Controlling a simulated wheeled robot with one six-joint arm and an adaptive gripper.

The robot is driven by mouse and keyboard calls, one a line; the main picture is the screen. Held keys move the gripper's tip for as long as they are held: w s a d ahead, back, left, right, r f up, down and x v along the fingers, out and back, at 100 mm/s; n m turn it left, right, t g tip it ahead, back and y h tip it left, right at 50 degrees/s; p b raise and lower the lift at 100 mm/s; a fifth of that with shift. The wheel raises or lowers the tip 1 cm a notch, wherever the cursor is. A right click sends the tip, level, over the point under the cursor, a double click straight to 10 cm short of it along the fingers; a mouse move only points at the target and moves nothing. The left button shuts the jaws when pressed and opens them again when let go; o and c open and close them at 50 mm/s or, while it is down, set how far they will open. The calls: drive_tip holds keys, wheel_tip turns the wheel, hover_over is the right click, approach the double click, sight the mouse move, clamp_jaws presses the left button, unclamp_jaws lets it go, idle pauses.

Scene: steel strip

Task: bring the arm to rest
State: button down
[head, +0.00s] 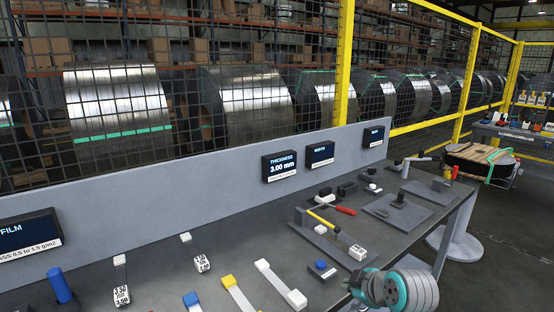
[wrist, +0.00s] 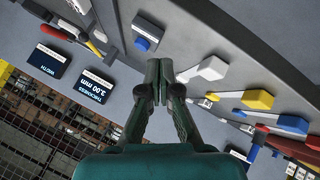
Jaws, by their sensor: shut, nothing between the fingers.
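My gripper (wrist: 165,68) is in the middle of the wrist view, its two dark green fingers together at the tips with nothing between them. In that view it hangs over the grey bench (wrist: 230,25), near a white-ended strip tool (wrist: 208,70) and a small block with a blue top (wrist: 147,28). I cannot tell its exact height above the bench. In the head view, a teal and grey part of my arm (head: 398,289) shows at the lower right, by the bench's front edge. The fingertips cannot be made out there.
The bench (head: 225,232) carries strip tools with white (head: 283,285), yellow (head: 232,290) and blue ends, a blue cylinder (head: 60,288), labelled blocks (head: 201,263) and a yellow-handled tool (head: 322,220). A grey panel (head: 190,185) with displays stands behind. Open floor (head: 500,240) lies right.

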drive_tip(key=s+f+m+t+h, duration=0.1)
drive_tip(key=s+f+m, duration=0.3)
drive_tip(key=s+f, duration=0.8)
drive_tip(key=s+f+m+t+h, duration=0.1)
drive_tip(key=s+f+m+t, duration=0.15)
drive_tip(key=s+f, duration=0.8)
drive_tip(key=s+r+m+t, duration=0.1)
drive_tip(key=s+r, duration=0.5)
drive_tip(key=s, duration=0.9)
drive_tip(key=s+r+m+t, duration=0.1)
drive_tip(key=s+r+m, duration=0.3)
drive_tip(key=s, duration=1.1)
wheel_tip(320, 180, up, 2)
drive_tip(key=shift+r+h, duration=0.2)
drive_tip(key=shift+h, duration=0.2)
drive_tip(key=shift+w+m, duration=0.1)
drive_tip(key=shift+m, duration=0.15)
